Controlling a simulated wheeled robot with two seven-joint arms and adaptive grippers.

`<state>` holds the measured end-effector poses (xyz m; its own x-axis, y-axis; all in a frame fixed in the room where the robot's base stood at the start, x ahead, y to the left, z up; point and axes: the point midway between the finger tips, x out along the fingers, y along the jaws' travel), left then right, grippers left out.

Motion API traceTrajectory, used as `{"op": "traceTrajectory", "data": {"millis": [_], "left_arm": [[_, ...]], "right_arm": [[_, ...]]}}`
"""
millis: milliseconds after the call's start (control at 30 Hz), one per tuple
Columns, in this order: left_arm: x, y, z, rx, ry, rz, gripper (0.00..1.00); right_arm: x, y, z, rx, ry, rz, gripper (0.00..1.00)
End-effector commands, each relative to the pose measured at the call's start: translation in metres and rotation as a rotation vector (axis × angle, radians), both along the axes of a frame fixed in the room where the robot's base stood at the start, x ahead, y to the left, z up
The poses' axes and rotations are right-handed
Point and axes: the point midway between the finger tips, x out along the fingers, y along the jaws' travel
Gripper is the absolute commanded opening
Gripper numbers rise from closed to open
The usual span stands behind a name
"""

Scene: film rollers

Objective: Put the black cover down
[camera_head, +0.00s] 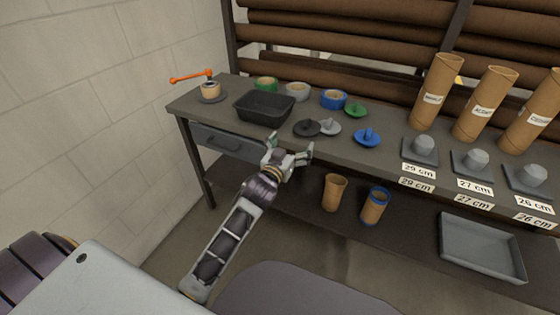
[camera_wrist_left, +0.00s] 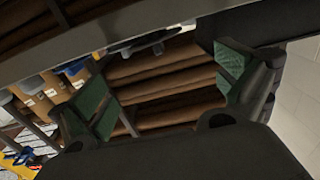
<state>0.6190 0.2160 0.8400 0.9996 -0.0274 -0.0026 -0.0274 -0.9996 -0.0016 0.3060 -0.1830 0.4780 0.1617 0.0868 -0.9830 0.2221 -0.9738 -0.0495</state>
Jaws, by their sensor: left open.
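The black cover (camera_head: 307,127), a dark disc with a raised knob, lies on the workbench top (camera_head: 385,131) behind the front edge. A grey cover (camera_head: 329,126) sits close to its right. My left gripper (camera_head: 290,146) is open and empty in front of the bench edge, nearer to me than the black cover and apart from it. In the left wrist view its two green-padded fingers (camera_wrist_left: 158,68) are spread, with brown rolls behind them. I cannot make out the black cover for certain there. My right gripper is not in view.
A black bin (camera_head: 264,121) stands left of the covers. Green (camera_head: 355,110) and blue (camera_head: 367,138) covers lie to the right. Tape rolls (camera_head: 297,91) stand behind. A drawer (camera_head: 228,144) is under the bench top. The lower shelf holds two tubes (camera_head: 334,192) and a grey tray (camera_head: 481,285).

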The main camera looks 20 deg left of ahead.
Motion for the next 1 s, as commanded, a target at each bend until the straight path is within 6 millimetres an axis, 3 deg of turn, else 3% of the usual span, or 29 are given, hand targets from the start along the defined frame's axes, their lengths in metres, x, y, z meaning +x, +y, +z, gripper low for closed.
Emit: {"op": "traceTrajectory", "data": {"millis": [167, 333, 467, 667, 800, 1000], "left_arm": [[-0.009, 0.001, -0.037, 0.007, 0.106, 0.012, 1.0], [-0.034, 0.001, -0.107, 0.024, 0.311, 0.023, 1.0], [-0.069, -0.001, -0.169, 0.043, 0.51, 0.019, 1.0], [-0.139, -0.009, -0.255, 0.077, 0.818, -0.02, 1.0], [-0.199, -0.018, -0.304, 0.1, 1.033, -0.07, 1.0], [-0.277, -0.029, -0.348, 0.124, 1.278, -0.152, 1.0]], "right_arm": [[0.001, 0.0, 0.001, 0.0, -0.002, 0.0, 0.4], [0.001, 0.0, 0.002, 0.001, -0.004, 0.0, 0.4], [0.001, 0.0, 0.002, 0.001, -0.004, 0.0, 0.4], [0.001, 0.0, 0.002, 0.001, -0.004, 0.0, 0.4], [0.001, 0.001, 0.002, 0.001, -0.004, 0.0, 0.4], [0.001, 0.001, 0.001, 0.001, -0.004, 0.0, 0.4]]}}
